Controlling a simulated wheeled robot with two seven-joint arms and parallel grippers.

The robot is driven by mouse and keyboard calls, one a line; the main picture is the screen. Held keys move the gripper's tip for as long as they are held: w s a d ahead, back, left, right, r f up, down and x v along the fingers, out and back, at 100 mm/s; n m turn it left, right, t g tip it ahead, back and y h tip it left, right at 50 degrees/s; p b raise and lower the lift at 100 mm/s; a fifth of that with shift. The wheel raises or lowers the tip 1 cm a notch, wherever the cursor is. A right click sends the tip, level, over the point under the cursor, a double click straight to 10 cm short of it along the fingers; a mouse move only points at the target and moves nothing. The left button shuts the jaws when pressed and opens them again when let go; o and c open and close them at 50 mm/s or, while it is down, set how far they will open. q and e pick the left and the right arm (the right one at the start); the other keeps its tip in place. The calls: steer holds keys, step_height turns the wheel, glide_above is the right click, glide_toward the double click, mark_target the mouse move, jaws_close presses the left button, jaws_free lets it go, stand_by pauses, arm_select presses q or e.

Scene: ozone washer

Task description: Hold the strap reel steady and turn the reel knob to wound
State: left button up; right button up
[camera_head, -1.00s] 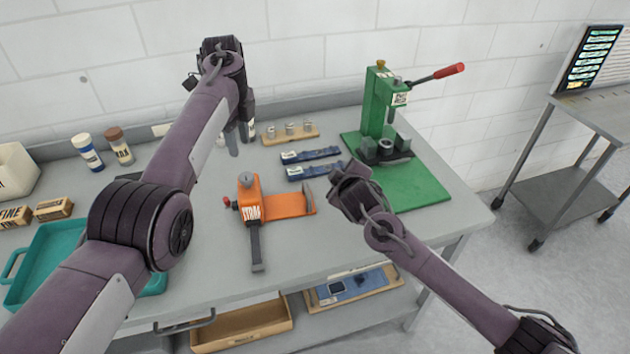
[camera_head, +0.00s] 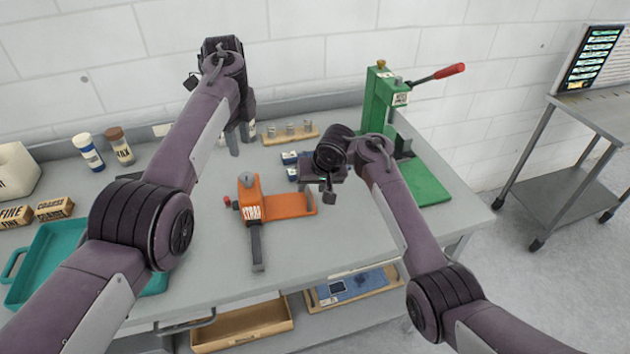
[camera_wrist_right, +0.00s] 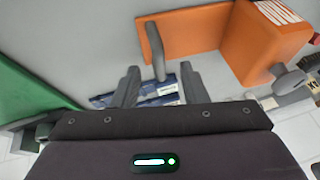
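The orange strap reel (camera_head: 249,198), with a "STRAP" label, sits on the grey bench. It has a grey knob (camera_head: 246,178) on top, a red knob (camera_head: 228,201) at its left, a flat orange plate and an upright grey piece (camera_head: 311,201) at the plate's right end. A dark grey bar points toward the front. My right gripper (camera_wrist_right: 160,78) is open and empty near that upright piece, which shows beyond its fingers in the right wrist view; contact is unclear. My left gripper (camera_head: 240,143) hangs behind the reel, fingers apart, apparently empty.
Blue tools (camera_head: 292,172) lie behind the right gripper, partly hidden. A green press (camera_head: 377,105) with a red handle stands at back right. A teal tray (camera_head: 45,262), small boxes and bottles are at left. The bench front right of the reel is clear.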

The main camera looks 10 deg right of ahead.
mark_target(309, 193)
steer(key=x, duration=0.6)
steer(key=shift+w+d+r, duration=0.1)
jaws_close()
